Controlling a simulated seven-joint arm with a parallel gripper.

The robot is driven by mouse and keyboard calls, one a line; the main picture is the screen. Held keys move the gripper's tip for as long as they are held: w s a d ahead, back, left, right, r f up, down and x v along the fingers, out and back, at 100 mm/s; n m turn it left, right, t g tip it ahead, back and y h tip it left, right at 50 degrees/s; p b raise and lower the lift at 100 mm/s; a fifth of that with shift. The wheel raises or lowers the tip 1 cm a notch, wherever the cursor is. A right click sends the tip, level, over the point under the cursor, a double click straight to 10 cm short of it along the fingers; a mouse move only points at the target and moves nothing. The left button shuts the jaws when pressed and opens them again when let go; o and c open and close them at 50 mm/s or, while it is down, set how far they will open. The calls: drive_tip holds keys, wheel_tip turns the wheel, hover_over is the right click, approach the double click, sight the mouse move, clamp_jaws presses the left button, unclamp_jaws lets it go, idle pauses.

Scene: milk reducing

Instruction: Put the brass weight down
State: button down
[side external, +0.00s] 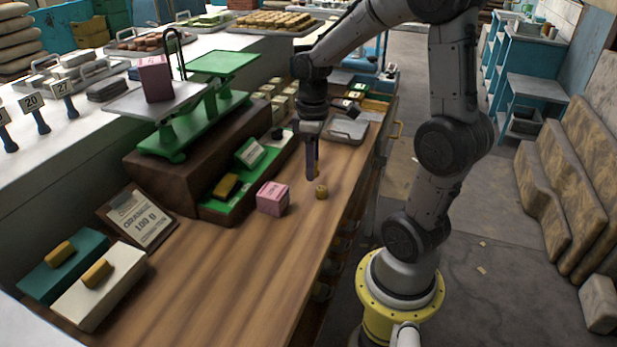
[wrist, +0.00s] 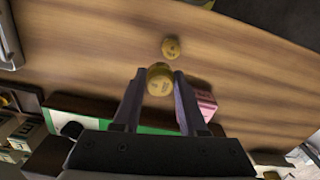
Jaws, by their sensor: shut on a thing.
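My gripper (side external: 313,172) is above the wooden counter (side external: 215,270), pointing down. In the wrist view its two fingers (wrist: 157,92) are shut on a brass weight (wrist: 159,80). In the side view this weight is mostly hidden by the fingers. A second brass weight (side external: 321,191) stands on the counter just below and to the right of the fingertips; it also shows in the wrist view (wrist: 171,48), apart from the held one.
A pink box (side external: 272,198) sits on the counter left of the gripper. A green balance scale (side external: 190,122) stands on a brown plinth, with another pink box (side external: 154,78) on its left pan. A clipboard (side external: 140,218) lies further left. The front counter is clear.

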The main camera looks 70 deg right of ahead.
sight(308, 189)
drive_tip(key=shift+w+d+f, duration=0.2)
drive_tip(key=shift+w+f, duration=0.2)
drive_tip(key=shift+f, duration=0.15)
drive_tip(key=shift+w+d+f, duration=0.1)
drive_tip(key=shift+w+f, duration=0.05)
drive_tip(key=shift+f, duration=0.8)
drive_tip(key=shift+w+d+f, duration=0.1)
drive_tip(key=shift+f, duration=0.8)
drive_tip(key=shift+f, duration=0.2)
drive_tip(key=shift+c, duration=2.2)
unclamp_jaws()
drive_tip(key=shift+r, duration=0.1)
